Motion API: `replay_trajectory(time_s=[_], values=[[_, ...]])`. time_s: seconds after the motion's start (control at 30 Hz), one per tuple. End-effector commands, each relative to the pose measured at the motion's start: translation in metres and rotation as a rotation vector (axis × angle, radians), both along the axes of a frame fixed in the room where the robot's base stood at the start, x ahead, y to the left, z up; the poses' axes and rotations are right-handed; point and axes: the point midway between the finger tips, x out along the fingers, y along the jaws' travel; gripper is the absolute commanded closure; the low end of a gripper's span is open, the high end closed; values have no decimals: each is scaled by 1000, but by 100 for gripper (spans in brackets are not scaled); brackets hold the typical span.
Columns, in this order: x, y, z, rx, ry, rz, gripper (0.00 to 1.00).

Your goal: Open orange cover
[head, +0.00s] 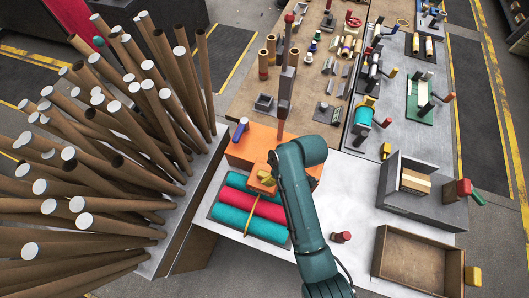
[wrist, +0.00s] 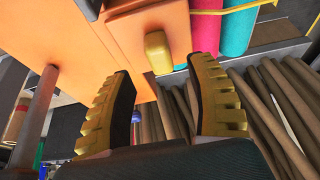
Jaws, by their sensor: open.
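The orange cover (head: 246,146) lies over the back part of the tray of felt rolls. A raised orange block with a yellow knob (head: 267,181) sits at its front. In the wrist view the orange cover (wrist: 70,22) fills the upper left, and the yellow knob (wrist: 157,52) shows just beyond the fingertips. My gripper (wrist: 167,85) is open, its ridged yellow fingers spread to either side below the knob. Nothing is between the fingers, and no contact with the knob shows. In the head view I cannot make out my gripper behind my teal arm.
Teal and pink rolls (head: 250,205) lie in front of the cover, with a yellow cord across them. Many long brown rolls (head: 120,120) stick out on the left. Small tools crowd the back table.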

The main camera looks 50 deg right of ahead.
Motion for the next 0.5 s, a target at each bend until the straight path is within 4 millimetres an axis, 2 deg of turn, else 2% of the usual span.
replay_trajectory(time_s=[0.1, 0.2, 0.33, 0.5], values=[[9, 4, -25, 1, 2, 2, 44], [15, 6, -40, 0, 0, 1, 44], [20, 7, -49, -1, -1, 0, 44], [20, 7, -51, -1, -1, 0, 44]])
